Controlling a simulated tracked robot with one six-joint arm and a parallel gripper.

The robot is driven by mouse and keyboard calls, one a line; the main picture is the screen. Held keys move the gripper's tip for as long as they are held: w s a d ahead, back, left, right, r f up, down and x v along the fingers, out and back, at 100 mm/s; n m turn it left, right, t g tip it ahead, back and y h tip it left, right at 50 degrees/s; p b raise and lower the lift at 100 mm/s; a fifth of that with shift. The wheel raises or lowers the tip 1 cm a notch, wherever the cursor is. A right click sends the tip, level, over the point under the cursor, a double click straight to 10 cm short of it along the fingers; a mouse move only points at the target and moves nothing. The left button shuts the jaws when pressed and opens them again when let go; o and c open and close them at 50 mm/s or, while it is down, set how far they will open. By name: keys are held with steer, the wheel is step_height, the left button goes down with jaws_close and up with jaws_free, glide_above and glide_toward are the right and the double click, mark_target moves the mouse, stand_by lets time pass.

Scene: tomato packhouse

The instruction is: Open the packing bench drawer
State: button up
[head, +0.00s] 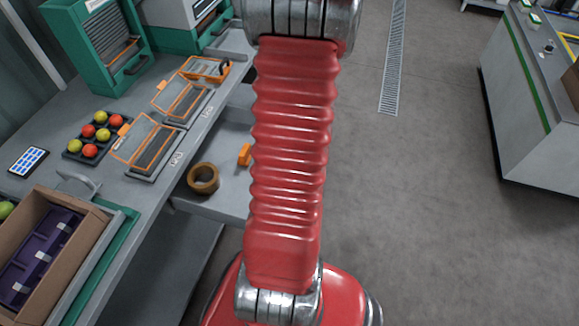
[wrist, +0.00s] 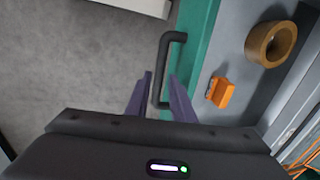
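The packing bench drawer stands out from under the bench; its grey tray (head: 226,203) shows in the head view, with its front hidden behind my arm. In the wrist view I see its green front (wrist: 196,45) and dark bar handle (wrist: 160,70). My gripper (wrist: 160,76) is open, its two purple fingers on either side of the handle bar, with visible gaps. I cannot tell whether either finger touches it. My gripper is hidden in the head view.
In the drawer lie a brown tape roll (head: 203,178) and an orange object (head: 245,154). The bench top (head: 140,190) holds a tomato tray, orange-framed boxes and a cardboard box (head: 92,240). Open floor (head: 420,230) lies to the right, before another counter (head: 520,110).

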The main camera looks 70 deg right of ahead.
step_height(320, 180, up, 10)
steer(key=s, duration=0.2)
steer(key=shift+r, duration=0.15)
steer(key=shift+d, duration=0.1)
stand_by(0.8)
steer(key=w+a+r+n+h, duration=0.1)
steer(key=w+a+r+n, duration=0.35)
steer(key=w+a, duration=0.4)
steer(key=w+a+r+n, duration=0.4)
steer(key=w+a+r, duration=0.25)
steer(key=a, duration=0.25)
steer(key=a+r+n+t, duration=0.1)
steer(key=a+r+n, duration=0.1)
steer(key=a, duration=0.5)
steer(key=a+r+n+t, duration=0.1)
steer(key=a+r+n, duration=0.2)
steer(key=a, duration=0.4)
steer(key=w+a+r+n+t, duration=0.1)
steer(key=a+r+n, duration=0.2)
steer(key=a, duration=0.4)
steer(key=shift+y, duration=0.4)
steer(key=shift+n, duration=0.25)
